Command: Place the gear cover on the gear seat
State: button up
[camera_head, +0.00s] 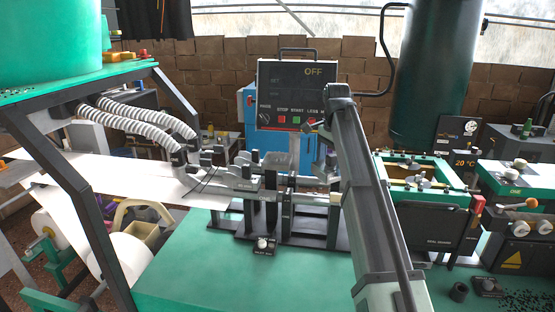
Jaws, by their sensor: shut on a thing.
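My arm rises from the bottom right, and its far end stands in front of the control panel. My gripper (318,126) is small there, beside the arm's upper end, and partly lost against the panel. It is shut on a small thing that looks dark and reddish. This may be the gear cover, but I cannot make out its shape. I cannot pick out the gear seat for certain. An open green-framed unit (382,160) with metal parts inside stands to the right of my arm, apart from my gripper.
A control panel (290,85) reading OFF stands behind the arm. Dark guide blocks and rails (262,197) stand on the green table (200,270). White hoses (150,120) run in from the left. Another green-topped machine (500,175) stands at right. The table's front is clear.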

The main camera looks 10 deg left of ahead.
jog(key=w+a+r+m, duration=0.4)
jog(key=w+a, duration=0.2)
jog(key=a, duration=0.3)
jog(key=w+a+r+m, duration=0.3)
jog(key=w+a+r, duration=0.25)
jog(key=a, duration=0.45)
jog(key=shift+w+f, duration=0.2)
jog(key=shift+f, duration=2.45)
jog(key=shift+w+f, duration=0.15)
jog(key=shift+f, duration=2.5)
jog(key=o, duration=0.7)
jog(key=shift+f, duration=0.15)
jog(key=shift+c, duration=0.2)
jog(key=shift+o, duration=0.6)
notch_tip(320, 180, up, 12)
jog(key=shift+r, duration=0.2)
